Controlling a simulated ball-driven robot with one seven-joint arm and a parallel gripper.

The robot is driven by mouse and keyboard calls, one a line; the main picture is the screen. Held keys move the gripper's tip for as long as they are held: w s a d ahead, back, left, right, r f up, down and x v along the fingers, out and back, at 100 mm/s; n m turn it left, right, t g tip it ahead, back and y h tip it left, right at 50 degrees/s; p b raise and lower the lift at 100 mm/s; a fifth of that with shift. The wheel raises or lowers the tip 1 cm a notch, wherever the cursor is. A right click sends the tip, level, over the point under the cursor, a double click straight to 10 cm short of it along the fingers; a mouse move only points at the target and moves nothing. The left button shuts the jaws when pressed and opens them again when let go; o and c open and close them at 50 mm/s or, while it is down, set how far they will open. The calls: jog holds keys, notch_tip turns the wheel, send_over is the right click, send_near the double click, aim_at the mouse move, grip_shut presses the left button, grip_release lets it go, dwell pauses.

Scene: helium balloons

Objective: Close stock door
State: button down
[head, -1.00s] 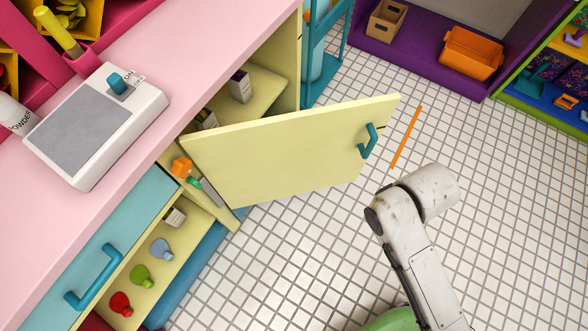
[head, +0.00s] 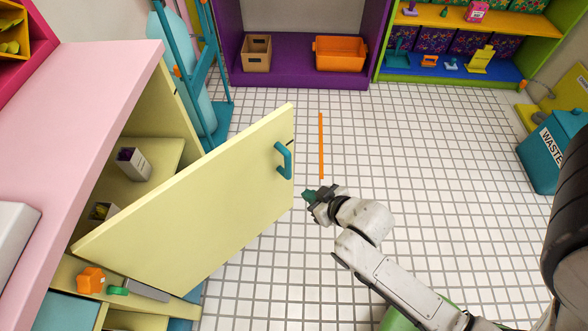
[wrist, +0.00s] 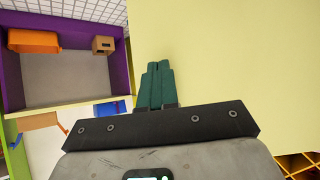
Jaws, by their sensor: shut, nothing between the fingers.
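The pale yellow stock door (head: 205,205) stands wide open from the pink-topped counter in the head view. Its teal handle (head: 284,161) is near the upper free corner. My gripper (head: 308,196) is just right of the door's free edge, below the handle, with its fingers pointing left. In the wrist view my gripper (wrist: 157,70) has its green fingers together and empty, with the door's yellow face (wrist: 230,60) filling the right side. I cannot tell whether the fingers touch the door. The open cupboard (head: 150,165) behind the door holds small boxes.
An orange strip (head: 321,145) lies on the tiled floor right of the door. Below the door, an open drawer holds an orange item (head: 91,281). A purple shelf (head: 290,75) and a teal waste bin (head: 553,150) stand farther off. The middle floor is clear.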

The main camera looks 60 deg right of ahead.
jog(key=s+d+t+h+b, duration=0.25)
jog(key=s+t+b, duration=0.2)
jog(key=t, duration=0.25)
jog(key=x, duration=1.4)
jog(key=shift+w+f+y, duration=0.3)
jog(key=shift+f+y, duration=0.05)
jog(key=shift+y, duration=0.1)
jog(key=shift+a, duration=0.1)
